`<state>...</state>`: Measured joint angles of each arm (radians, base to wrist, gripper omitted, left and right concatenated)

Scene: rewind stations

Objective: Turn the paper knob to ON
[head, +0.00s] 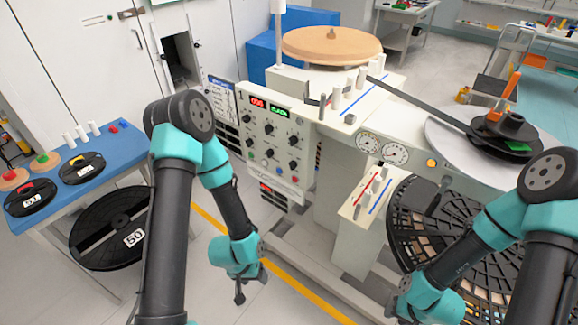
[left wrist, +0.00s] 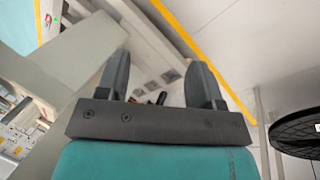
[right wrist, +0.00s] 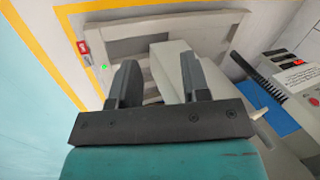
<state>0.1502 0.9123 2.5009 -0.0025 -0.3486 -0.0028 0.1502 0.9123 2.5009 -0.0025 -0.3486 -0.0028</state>
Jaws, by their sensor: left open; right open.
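The white control panel (head: 258,122) stands upright at the middle of the head view. It carries several black knobs (head: 268,128) under red and green number displays. The labels are too small to read, so I cannot tell which knob is the paper knob or where it points. My left gripper (head: 239,291) hangs below and in front of the panel, pointing down, apart from it. It is open and empty in the left wrist view (left wrist: 160,82). My right gripper (head: 391,309) is low at the right, largely hidden by its wrist. It is open and empty in the right wrist view (right wrist: 160,82).
A blue table (head: 120,148) with reels stands at the left. A large black reel (head: 110,228) sits below it. A perforated black disc (head: 450,215) and a machine with two dial gauges (head: 368,143) are at the right. Open floor lies before the panel.

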